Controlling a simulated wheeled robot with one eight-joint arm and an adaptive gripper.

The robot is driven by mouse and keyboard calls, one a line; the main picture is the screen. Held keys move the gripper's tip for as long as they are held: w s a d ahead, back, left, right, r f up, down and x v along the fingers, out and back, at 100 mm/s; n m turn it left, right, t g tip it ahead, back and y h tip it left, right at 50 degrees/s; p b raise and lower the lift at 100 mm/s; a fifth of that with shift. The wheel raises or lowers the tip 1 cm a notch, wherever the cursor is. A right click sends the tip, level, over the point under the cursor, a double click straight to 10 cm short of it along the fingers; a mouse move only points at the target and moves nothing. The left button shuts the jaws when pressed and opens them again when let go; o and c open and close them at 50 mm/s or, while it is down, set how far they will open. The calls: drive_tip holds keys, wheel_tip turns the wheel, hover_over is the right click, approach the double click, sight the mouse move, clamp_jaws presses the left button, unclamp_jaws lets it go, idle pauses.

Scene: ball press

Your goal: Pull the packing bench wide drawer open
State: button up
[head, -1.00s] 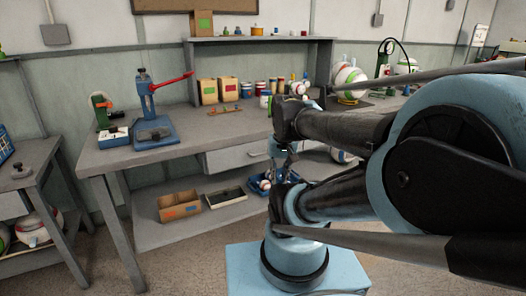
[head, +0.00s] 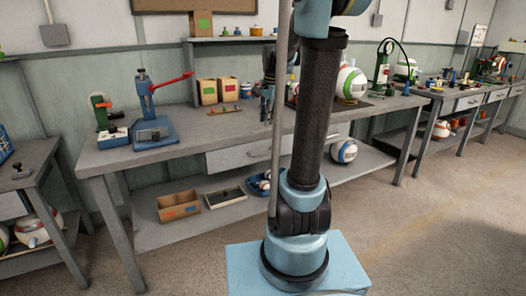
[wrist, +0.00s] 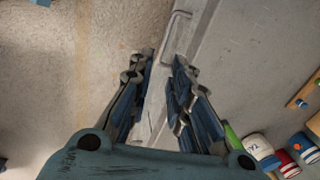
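The wide drawer (head: 228,159) is a pale grey front under the packing bench top (head: 185,150), and it looks closed. Its bar handle (head: 259,153) shows just left of my arm; part of the drawer is hidden behind the arm. In the wrist view the handle (wrist: 174,38) juts out from the bench's front edge, ahead of my fingertips. My gripper (wrist: 160,68) is open and empty, its two fingers apart, pointing down over the bench's front edge. In the head view my dark gripper (head: 268,98) is partly hidden by my arm, above the bench top.
A blue press with a red lever (head: 153,115) stands on the bench's left. Cardboard boxes (head: 217,91) and tins stand behind. In the wrist view tins (wrist: 262,148) lie right of my fingers. A lower shelf holds trays (head: 180,207). Floor (head: 420,240) at right is clear.

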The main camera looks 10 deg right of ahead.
drive_tip(key=w, duration=0.2)
approach(264, 153)
drive_tip(key=shift+m, duration=0.3)
drive_tip(key=f, duration=0.2)
drive_tip(key=w+f, duration=0.1)
drive_tip(key=f, duration=0.4)
drive_tip(key=shift+w+a+f, duration=0.2)
drive_tip(key=shift+w+a, duration=0.15)
drive_tip(key=shift+a, duration=0.05)
clamp_jaws()
